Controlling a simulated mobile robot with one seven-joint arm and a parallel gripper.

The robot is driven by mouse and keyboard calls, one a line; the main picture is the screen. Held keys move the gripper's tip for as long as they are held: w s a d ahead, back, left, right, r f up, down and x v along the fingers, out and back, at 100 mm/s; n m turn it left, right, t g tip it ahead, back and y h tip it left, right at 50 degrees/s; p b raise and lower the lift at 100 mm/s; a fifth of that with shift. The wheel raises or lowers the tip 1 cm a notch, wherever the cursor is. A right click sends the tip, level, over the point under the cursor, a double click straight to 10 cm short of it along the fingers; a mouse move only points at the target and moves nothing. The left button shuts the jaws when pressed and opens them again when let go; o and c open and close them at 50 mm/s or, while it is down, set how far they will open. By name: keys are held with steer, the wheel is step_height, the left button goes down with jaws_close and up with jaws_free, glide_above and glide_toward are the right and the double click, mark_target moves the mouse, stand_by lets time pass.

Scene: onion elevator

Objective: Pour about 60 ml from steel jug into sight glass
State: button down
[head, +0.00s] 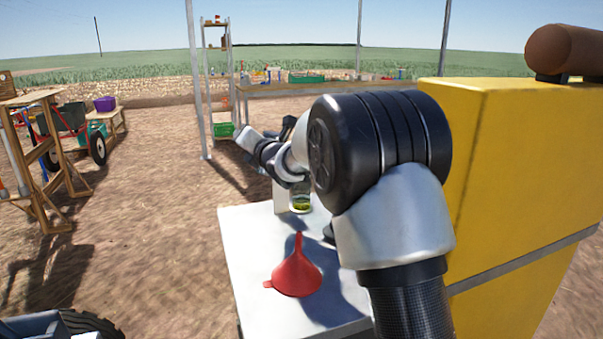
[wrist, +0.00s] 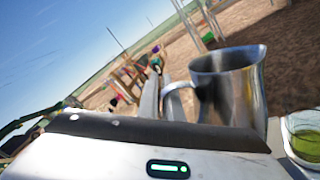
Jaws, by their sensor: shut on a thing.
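The steel jug (wrist: 228,95) shows in the wrist view, its handle toward my gripper (wrist: 168,103) and its spout side to the right. My gripper is shut on the handle. Against the sloping horizon and posts, the jug leans to the right, toward the sight glass (wrist: 306,143). The glass holds yellow-green liquid and is cut by the right picture edge. No stream shows between them, and the inside of the jug is hidden. In the head view, the sight glass (head: 301,198) stands at the table's far end; my arm hides most of the gripper and jug.
A red funnel (head: 296,272) lies on the near part of the white table (head: 243,258). A tall yellow cabinet (head: 515,190) stands close on the right. A long bench (head: 300,88) and shelf rack (head: 216,80) stand behind. Open dirt lies left of the table.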

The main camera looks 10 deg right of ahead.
steer(key=w+d+r+m+p, duration=0.3)
steer(key=d+m+p, duration=0.4)
steer(key=p, duration=0.8)
steer(key=shift+w+m+p, duration=0.25)
steer(key=shift+m+p, duration=0.15)
steer(key=shift+m, duration=0.4)
steer(key=shift+w+d+f+m+p, duration=0.15)
steer(key=shift+d+m+p, duration=0.15)
steer(key=shift+p, duration=0.5)
steer(key=shift+w+d+f+m+p, duration=0.2)
steer(key=shift+d+m+p, duration=0.5)
steer(key=shift+p, duration=1.45)
steer(key=shift+w+f+m, duration=0.1)
steer(key=shift+f+m, duration=0.05)
steer(key=shift+m, duration=0.15)
